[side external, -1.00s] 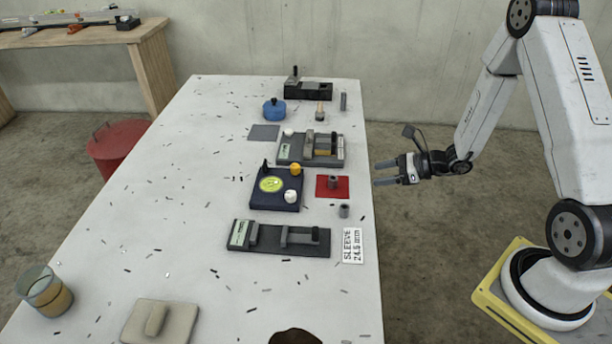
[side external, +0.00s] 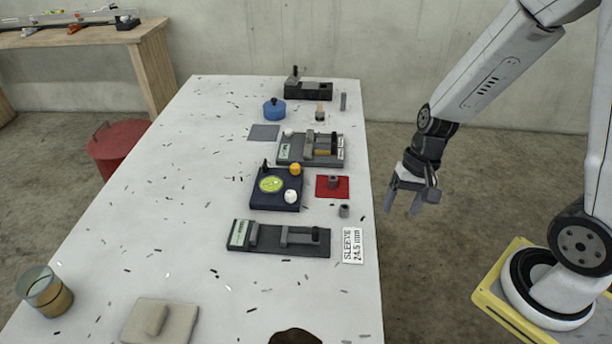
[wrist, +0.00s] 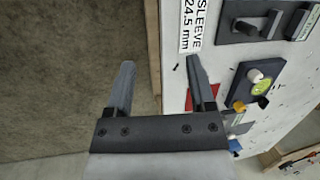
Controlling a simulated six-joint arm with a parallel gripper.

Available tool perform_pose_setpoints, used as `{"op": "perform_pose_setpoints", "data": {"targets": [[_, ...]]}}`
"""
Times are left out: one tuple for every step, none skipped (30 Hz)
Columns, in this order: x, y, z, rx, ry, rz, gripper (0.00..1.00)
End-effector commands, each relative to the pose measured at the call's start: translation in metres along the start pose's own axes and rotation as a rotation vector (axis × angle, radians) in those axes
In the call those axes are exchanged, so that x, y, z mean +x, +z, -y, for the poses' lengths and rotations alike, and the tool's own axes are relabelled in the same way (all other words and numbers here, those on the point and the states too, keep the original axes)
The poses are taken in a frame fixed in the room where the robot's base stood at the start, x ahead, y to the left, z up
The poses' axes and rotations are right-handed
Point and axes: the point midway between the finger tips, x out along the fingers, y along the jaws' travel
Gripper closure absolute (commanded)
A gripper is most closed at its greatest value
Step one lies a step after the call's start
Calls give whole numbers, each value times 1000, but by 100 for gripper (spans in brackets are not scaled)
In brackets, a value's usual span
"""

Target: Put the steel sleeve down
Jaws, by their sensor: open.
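My gripper (side external: 402,208) is open and empty, pointing down beside the table's right edge, off the tabletop. In the wrist view its two fingers (wrist: 160,63) are spread with nothing between them. A short grey steel cylinder (side external: 333,181) stands upright on a red mat (side external: 342,192). A second small grey cylinder (side external: 344,211) stands on the bare table just in front of the mat. I cannot tell which one is the steel sleeve. A label (side external: 352,246) reads SLEEVE 24.5 mm. In the wrist view the right finger partly hides the red mat (wrist: 188,102).
A dark gauge fixture (side external: 290,252), a navy block with a yellow-green dial (side external: 262,200) and a grey fixture (side external: 290,158) stand left of the mat. A blue pot (side external: 274,109) is farther back. The table's left half (side external: 150,210) is mostly clear apart from scattered chips.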

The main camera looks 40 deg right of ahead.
Motion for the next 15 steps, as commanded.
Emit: {"op": "perform_pose_setpoints", "data": {"targets": [[-5, 2, 1, -97, 30, -43, 30], [-8, 2, 1, -152, 47, -69, 30], [-12, 3, 2, -225, 70, -101, 30], [-14, 3, 2, -278, 85, -126, 30], [-17, 3, 3, -329, 99, -149, 30], [-20, 3, 4, -395, 117, -178, 30], [-23, 3, 6, -440, 128, -200, 30], [-25, 3, 7, -482, 138, -219, 30], [-28, 4, 9, -532, 149, -242, 30], [-30, 4, 10, -566, 157, -258, 30], [-31, 4, 11, -596, 163, -271, 30], [-33, 4, 12, -630, 170, -287, 30], [-34, 4, 13, -650, 174, -297, 30], [-35, 4, 14, -667, 178, -304, 30], [-36, 4, 14, -682, 181, -310, 30]]}}
